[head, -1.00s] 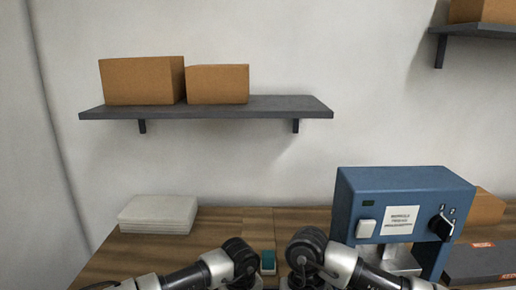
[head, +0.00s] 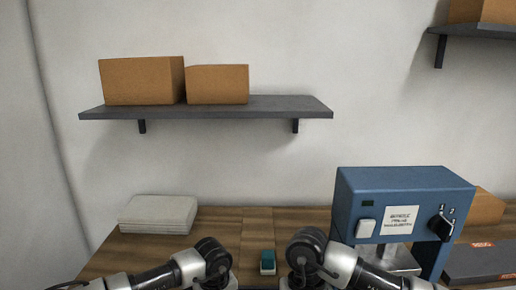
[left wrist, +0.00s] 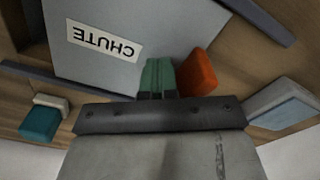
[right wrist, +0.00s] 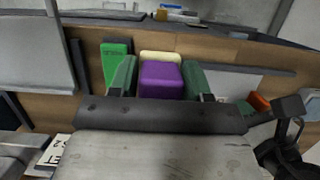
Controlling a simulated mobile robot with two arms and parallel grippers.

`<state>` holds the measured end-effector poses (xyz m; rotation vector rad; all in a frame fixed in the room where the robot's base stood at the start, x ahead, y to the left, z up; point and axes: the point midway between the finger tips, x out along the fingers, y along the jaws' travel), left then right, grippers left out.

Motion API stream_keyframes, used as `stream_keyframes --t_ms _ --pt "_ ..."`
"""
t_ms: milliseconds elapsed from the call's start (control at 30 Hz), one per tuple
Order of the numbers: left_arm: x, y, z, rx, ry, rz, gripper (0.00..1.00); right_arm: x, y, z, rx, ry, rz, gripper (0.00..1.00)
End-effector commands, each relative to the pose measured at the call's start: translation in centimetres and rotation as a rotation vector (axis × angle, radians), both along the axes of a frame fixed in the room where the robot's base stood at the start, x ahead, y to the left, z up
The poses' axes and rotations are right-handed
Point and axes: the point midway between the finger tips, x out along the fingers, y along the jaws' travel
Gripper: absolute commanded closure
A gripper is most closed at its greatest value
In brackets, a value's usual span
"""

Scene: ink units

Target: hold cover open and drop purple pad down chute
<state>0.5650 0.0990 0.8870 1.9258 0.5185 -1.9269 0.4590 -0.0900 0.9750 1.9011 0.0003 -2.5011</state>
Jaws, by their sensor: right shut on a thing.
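The purple pad (right wrist: 161,80), with a cream base, is between the green fingers of my right gripper (right wrist: 161,82), which is shut on it. In the left wrist view, a grey panel (left wrist: 120,65) carries a white label reading CHUTE (left wrist: 104,41), seen upside down. My left gripper (left wrist: 158,76) has its green fingertips together with nothing visible between them, over the panel's near edge. An orange-red block (left wrist: 198,73) is close beside these fingers; I cannot tell whether they touch. In the head view both grippers are hidden below the frame. I cannot make out a separate cover.
A teal pad (head: 267,262) lies on the wooden table (head: 225,225); it also shows in the left wrist view (left wrist: 39,122). A blue machine (head: 400,205) stands at right, grey stacked slabs (head: 158,215) at back left. A green labelled block (right wrist: 117,62) is beside my right gripper.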

Motion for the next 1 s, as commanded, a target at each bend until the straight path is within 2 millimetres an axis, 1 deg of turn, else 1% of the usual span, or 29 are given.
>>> stream_keyframes --t_ms 167,1000 --pt "0.1 0.6 0.0 0.002 -0.001 0.002 1.00 0.0 0.0 0.0 0.000 0.000 0.000 0.74" --pt "0.1 5.6 0.1 0.002 -0.002 0.002 1.00 0.0 0.0 0.0 0.000 0.000 0.000 0.74"
